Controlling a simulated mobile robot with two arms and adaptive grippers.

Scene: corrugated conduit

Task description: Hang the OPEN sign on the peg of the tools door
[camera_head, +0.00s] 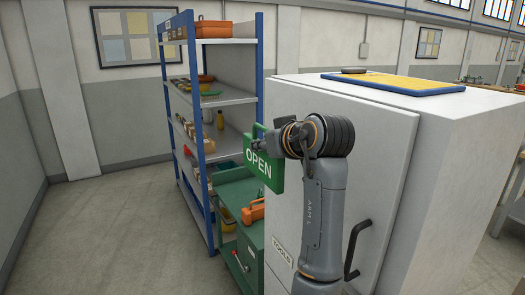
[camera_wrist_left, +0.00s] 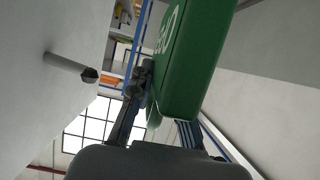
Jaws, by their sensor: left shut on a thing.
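The green OPEN sign (camera_head: 263,170) is held upright beside the white tools door (camera_head: 345,130), which carries a TOOLS label (camera_head: 282,252) and a dark handle (camera_head: 356,250). My left gripper (camera_head: 262,143) is shut on the sign's upper part, and my arm hides part of the door. In the left wrist view the sign (camera_wrist_left: 198,60) is gripped by the fingers (camera_wrist_left: 150,100). The peg (camera_wrist_left: 70,67), a grey rod with a dark tip, sticks out from the door at the left, apart from the sign. My right gripper is not in view.
A green tool cart (camera_head: 228,210) with an orange item on it stands left of the cabinet. Behind it is a blue-framed shelf (camera_head: 228,100) with bins. A yellow mat (camera_head: 395,82) lies on the cabinet top. The floor at the left is clear.

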